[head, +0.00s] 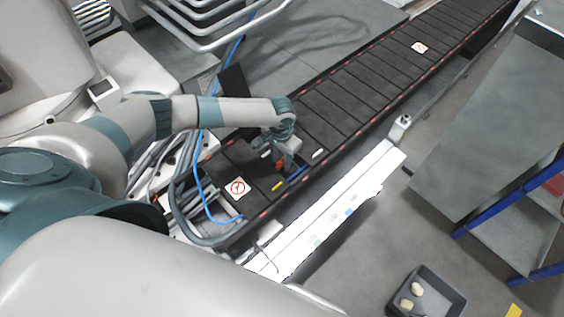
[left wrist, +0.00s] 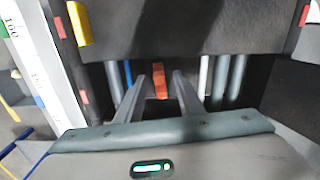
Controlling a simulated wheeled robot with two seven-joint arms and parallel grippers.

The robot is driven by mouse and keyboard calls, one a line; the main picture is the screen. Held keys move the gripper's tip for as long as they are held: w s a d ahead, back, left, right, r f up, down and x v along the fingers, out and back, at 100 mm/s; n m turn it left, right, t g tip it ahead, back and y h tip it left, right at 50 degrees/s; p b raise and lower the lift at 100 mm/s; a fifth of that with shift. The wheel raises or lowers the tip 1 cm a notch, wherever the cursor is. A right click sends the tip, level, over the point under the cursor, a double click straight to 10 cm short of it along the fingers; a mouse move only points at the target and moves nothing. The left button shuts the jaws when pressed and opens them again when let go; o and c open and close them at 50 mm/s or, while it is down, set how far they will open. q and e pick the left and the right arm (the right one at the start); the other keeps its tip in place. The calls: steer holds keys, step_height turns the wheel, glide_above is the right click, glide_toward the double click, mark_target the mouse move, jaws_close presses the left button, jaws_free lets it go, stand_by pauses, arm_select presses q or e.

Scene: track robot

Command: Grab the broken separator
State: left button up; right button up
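The dark slatted track (head: 360,85) runs diagonally through the head view. My left gripper (head: 283,166) is over a gap between its slats near the lower end. An orange-red piece (left wrist: 159,82), possibly the broken separator, stands in this gap in the left wrist view. My left gripper's two fingers (left wrist: 166,80) are apart, with the orange-red piece between their tips. I cannot tell whether either finger touches it. Blue, white and grey bars (left wrist: 220,78) lie beside it in the gap. The gripper partly hides the gap in the head view. My right gripper is not in view.
A white rail (head: 345,205) runs along the track's right side. A blue cable (head: 205,185) hangs left of the track. A grey table (head: 490,120) with blue legs stands at the right. A dark bin (head: 458,305) with yellowish pieces is on the floor.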

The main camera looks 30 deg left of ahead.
arm_select(q)
jaws_close()
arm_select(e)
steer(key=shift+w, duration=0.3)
